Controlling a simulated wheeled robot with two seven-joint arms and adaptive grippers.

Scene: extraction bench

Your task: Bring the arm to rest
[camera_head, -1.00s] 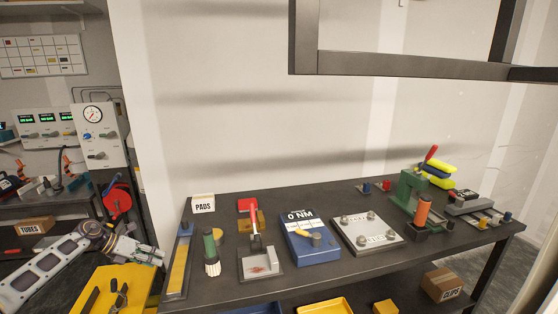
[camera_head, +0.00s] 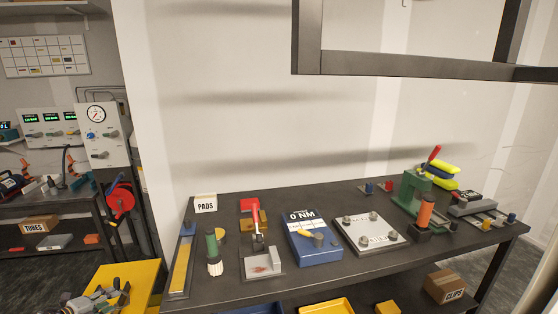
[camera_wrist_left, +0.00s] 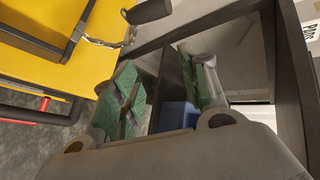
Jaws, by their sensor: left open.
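My left gripper (camera_head: 98,300) shows only in part at the bottom left of the head view, low in front of the yellow tray. In the left wrist view its two fingers with green pads (camera_wrist_left: 163,92) stand apart, and I see nothing held between them. A blue surface shows beyond the fingers, too cut off to name. My right gripper is not in the head view.
The dark bench (camera_head: 335,270) holds a green-handled brush (camera_head: 211,245), a blue torque tester (camera_head: 313,240), a bolted plate (camera_head: 367,233) and a green press (camera_head: 410,193). The yellow tray (camera_head: 140,277) is left of the bench. A dark frame (camera_head: 420,68) hangs above.

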